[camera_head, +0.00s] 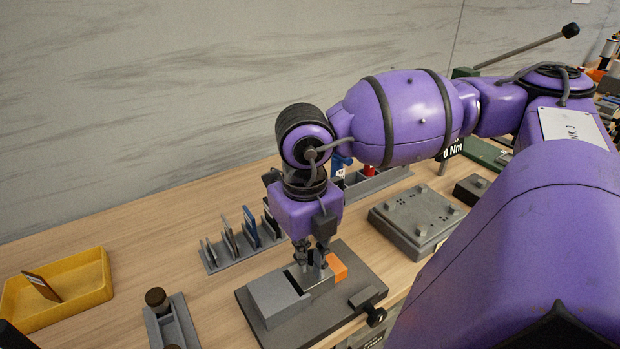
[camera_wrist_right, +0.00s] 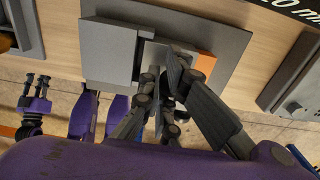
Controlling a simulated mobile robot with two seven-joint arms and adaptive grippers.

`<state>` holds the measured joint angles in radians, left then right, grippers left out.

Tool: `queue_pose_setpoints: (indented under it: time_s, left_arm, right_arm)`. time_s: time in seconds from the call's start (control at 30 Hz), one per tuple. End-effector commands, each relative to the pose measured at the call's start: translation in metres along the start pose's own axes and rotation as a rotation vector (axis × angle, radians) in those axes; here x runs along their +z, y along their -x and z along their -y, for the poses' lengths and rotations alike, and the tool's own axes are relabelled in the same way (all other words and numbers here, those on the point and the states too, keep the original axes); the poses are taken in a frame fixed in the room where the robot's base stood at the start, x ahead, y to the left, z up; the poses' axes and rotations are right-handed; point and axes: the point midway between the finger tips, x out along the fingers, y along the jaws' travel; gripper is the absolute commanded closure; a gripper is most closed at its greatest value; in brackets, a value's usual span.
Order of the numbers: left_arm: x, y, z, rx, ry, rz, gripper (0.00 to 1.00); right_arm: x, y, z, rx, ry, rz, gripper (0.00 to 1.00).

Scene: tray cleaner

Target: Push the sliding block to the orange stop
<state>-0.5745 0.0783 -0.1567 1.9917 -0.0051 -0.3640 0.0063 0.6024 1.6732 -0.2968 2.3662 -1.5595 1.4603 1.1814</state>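The fixture is a dark grey base plate (camera_head: 355,268) on the table, also in the wrist view (camera_wrist_right: 225,45). A grey raised block (camera_head: 275,299) is on its left part and shows in the wrist view (camera_wrist_right: 109,52). The paler sliding block (camera_head: 319,283) is right of it, partly hidden by my right gripper (camera_head: 312,266). The orange stop (camera_head: 338,266) is on the right, and in the wrist view (camera_wrist_right: 206,64). My right gripper points down at the sliding block; its finger gap is unclear. My left gripper (camera_wrist_right: 34,82) shows small at the wrist view's left edge.
A dark clamp-like part (camera_head: 368,300) is at the plate's right front. A grey rack (camera_head: 232,252) with upright pieces stands behind. A yellow tray (camera_head: 92,280) and a grey holder (camera_head: 180,325) are on the left, a grey block plate (camera_head: 418,218) at the right.

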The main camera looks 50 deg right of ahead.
Motion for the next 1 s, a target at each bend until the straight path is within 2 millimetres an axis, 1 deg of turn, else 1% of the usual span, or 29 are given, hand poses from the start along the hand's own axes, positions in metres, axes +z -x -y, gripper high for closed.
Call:
queue_pose_setpoints:
  time_s: [0.03,0.4,0.63,0.77,1.0]
  left_arm:
    - [0.004,-0.001,0.000,0.000,0.000,0.005,0.73]
    - [0.018,-0.004,-0.001,0.001,0.000,0.025,0.73]
    - [0.024,-0.006,-0.001,0.001,0.000,0.033,0.73]
    - [0.023,-0.006,-0.001,0.001,0.000,0.032,0.73]
    - [0.008,-0.002,0.000,0.000,0.000,0.012,0.73]
  right_arm:
    - [0.000,-0.002,-0.001,-0.001,0.001,-0.002,1.00]
    - [0.000,-0.001,-0.011,0.003,0.002,0.000,1.00]
    - [0.000,0.000,-0.015,0.004,0.001,0.001,1.00]
    - [0.000,0.002,-0.015,0.004,0.000,0.002,1.00]
    - [0.001,0.026,-0.016,0.006,0.001,0.008,1.00]
